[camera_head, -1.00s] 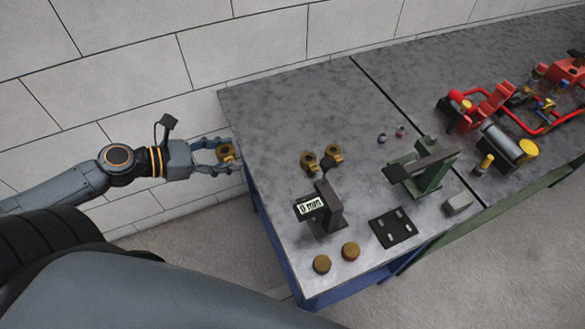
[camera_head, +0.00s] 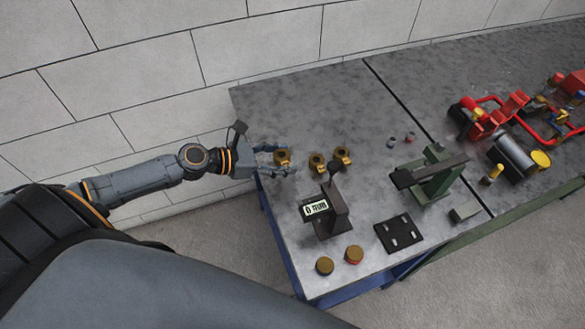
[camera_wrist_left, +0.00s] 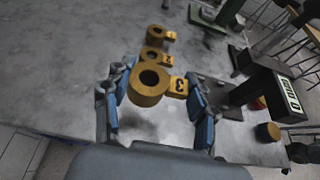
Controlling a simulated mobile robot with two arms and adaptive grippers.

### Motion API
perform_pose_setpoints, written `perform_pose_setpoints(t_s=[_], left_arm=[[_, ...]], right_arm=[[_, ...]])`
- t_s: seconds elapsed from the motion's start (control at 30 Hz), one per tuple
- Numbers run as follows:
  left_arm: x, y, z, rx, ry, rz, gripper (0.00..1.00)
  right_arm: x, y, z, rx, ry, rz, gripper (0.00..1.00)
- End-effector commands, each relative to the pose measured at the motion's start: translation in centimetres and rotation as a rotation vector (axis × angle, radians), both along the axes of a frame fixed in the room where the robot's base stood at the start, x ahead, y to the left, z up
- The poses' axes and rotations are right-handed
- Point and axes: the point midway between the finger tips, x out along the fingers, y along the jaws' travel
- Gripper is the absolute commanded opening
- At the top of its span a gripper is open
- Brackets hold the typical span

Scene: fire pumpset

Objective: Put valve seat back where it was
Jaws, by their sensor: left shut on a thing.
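My left gripper (camera_head: 275,162) is shut on a brass ring-shaped valve seat (camera_head: 282,157) over the left edge area of the table (camera_head: 290,115). In the left wrist view this seat (camera_wrist_left: 146,94) sits between the fingers, with its bore showing and a yellow tag marked 3 (camera_wrist_left: 180,87). Two similar brass seats, one nearer (camera_head: 317,162) and one farther (camera_head: 343,154), stand on the table just right of the gripper. They also show in the wrist view beyond the held seat, the closer one (camera_wrist_left: 152,54) and the farther one (camera_wrist_left: 155,32). My right gripper is not in view.
A gauge stand with a digital display (camera_head: 316,208) is close in front of the seats. Two round brass pieces (camera_head: 325,266) (camera_head: 354,255), a dark plate (camera_head: 399,234), a green stand (camera_head: 430,178) and a grey block (camera_head: 464,212) lie rightward. The table's back left is clear.

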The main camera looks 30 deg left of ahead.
Motion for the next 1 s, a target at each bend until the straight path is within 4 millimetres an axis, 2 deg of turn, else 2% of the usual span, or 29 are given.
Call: perform_pose_setpoints(t_s=[0.1, 0.33, 0.53, 0.97, 1.0], left_arm=[[1.1, -1.1, -1.4, -0.003, -0.004, 0.002, 0.00], [2.0, -2.1, -3.2, -0.002, -0.004, 0.002, 0.00], [1.9, -2.0, -6.0, -0.003, 0.000, 0.004, 0.00], [1.9, -2.0, -6.7, -0.001, -0.002, 0.001, 0.00], [1.8, -2.0, -6.6, 0.000, -0.001, 0.001, 0.65]], right_arm=[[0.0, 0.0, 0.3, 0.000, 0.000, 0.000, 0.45], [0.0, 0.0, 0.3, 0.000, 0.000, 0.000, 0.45], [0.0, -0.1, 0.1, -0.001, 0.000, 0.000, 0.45], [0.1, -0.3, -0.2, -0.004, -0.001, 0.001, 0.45], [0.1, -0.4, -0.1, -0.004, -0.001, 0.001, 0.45]])
